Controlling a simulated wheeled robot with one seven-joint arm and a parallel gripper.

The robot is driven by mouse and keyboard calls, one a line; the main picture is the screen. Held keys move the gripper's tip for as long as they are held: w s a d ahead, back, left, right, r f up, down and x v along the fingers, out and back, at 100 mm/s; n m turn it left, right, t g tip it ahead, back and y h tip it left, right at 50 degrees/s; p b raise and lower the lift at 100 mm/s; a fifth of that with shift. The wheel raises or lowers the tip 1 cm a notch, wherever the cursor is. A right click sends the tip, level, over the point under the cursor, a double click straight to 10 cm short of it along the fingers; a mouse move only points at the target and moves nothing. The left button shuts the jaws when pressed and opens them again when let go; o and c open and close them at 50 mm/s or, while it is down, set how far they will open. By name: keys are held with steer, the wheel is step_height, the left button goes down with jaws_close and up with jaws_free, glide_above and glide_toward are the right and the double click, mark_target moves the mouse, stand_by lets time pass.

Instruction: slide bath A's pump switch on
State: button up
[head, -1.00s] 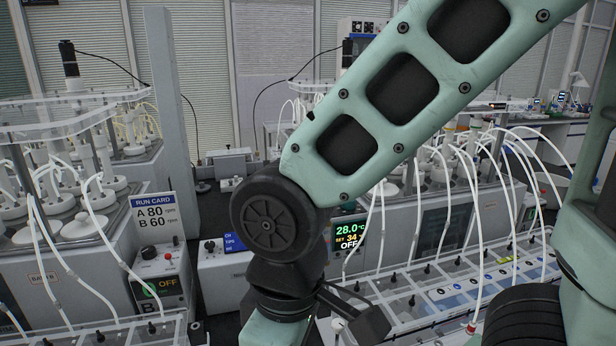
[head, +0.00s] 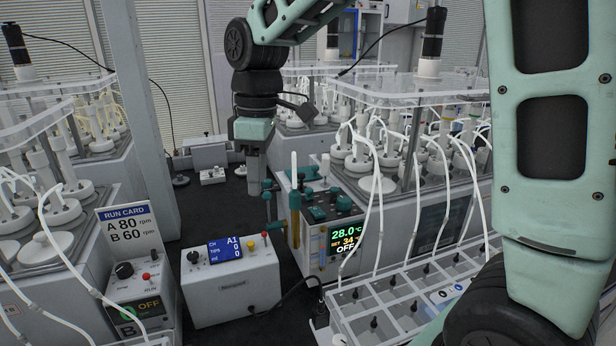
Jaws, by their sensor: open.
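A bath unit with a lit display (head: 345,240) stands at centre right. The display reads 28.0 °C, SET 34 and OFF. I cannot read a bath letter on it. Teal fittings and white upright tubes stand on its top (head: 318,205). I cannot make out the pump switch for certain. My gripper (head: 256,188) points down at the left of the bath's top, apart from its display front. It is open and holds nothing that I can see. Its fingertips are small and dark here.
A white pump box (head: 232,288) with a blue screen stands left of the bath. A run card (head: 127,228) and a control box (head: 140,300) marked B stand farther left. Reactors with white tubes flank both sides.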

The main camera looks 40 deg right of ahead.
steer(key=w+d+r, duration=0.4)
steer(key=w+d, duration=0.2)
steer(key=d, duration=0.3)
steer(key=n+p, duration=0.1)
steer(key=p, duration=0.1)
glide_toward(309, 189)
steer(key=shift+h, duration=0.4)
steer(key=f+p, duration=0.1)
steer(key=f, duration=0.1)
steer(key=f+p, duration=0.1)
steer(key=f, duration=0.2)
steer(key=a+f+p, duration=0.1)
steer(key=f, duration=0.2)
